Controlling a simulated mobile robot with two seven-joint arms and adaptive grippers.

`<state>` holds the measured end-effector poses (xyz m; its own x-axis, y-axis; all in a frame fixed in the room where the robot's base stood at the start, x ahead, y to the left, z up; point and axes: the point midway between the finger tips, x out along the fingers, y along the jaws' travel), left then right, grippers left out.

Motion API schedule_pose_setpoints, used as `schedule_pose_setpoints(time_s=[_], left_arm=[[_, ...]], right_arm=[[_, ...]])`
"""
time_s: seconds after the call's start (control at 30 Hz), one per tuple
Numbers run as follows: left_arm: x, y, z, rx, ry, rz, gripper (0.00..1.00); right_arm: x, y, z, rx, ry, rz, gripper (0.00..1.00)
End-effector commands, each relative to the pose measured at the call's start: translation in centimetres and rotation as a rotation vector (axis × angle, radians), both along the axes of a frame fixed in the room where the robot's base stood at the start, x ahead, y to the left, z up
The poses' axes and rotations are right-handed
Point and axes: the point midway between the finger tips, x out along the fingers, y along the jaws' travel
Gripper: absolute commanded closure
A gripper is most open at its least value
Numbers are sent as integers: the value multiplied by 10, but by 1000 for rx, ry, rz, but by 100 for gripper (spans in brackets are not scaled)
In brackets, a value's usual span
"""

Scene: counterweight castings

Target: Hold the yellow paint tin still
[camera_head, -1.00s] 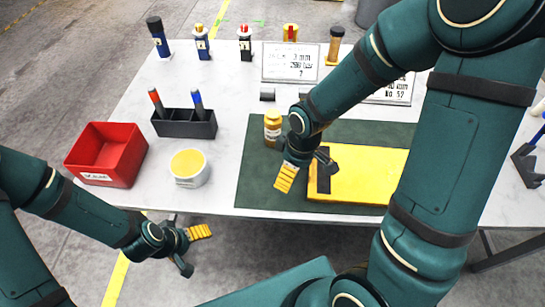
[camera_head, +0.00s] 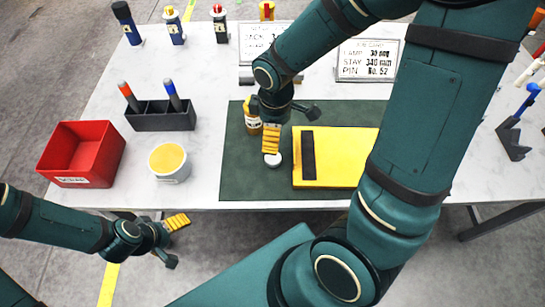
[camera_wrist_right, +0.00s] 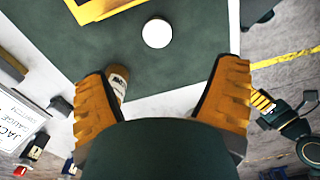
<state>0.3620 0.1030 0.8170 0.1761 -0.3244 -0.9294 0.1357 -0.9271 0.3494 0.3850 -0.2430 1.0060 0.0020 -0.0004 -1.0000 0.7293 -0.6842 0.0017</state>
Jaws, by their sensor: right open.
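The yellow paint tin is a short white tub (camera_head: 168,172) with a yellow top. It stands upright on the table in the head view, left of the green mat. My left gripper (camera_head: 175,242) is open and empty, off the table's front edge and apart from the tin; it also shows in the wrist view (camera_wrist_right: 284,108). My right gripper (camera_head: 288,128) is open above the mat, right of the tin and far from it. Its two yellow fingers spread wide in the wrist view, with nothing between their tips.
On the green mat (camera_head: 240,180) lie a yellow plate (camera_head: 340,165) with a dark strip, a small white round piece (camera_head: 272,160) and a bottle (camera_head: 253,122). A red bin (camera_head: 82,152) and a dark pen holder (camera_head: 160,121) stand near the tin. Signs stand behind.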

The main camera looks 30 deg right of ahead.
Motion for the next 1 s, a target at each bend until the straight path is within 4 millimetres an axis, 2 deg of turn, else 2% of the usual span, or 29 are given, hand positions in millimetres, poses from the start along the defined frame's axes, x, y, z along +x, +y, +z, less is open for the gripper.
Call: schedule_pose_setpoints(time_s=[0.2, 0.4, 0.57, 0.87, 1.0], left_arm=[[-3, -1, -12, -2, 7, -6, 14], [-6, -1, -20, -4, 15, -11, 14], [-7, -1, -21, -4, 16, -13, 14], [-7, -1, -21, -4, 16, -13, 14], [-8, -2, -25, -4, 18, -14, 14]], right_arm=[[-1, 0, -42, 0, 7, 0, 13], [0, 0, -73, -1, 6, 0, 13], [0, 0, -82, 0, 3, 0, 13], [1, 0, -82, 1, 2, -1, 13], [4, 1, -94, -1, 4, 0, 13]])
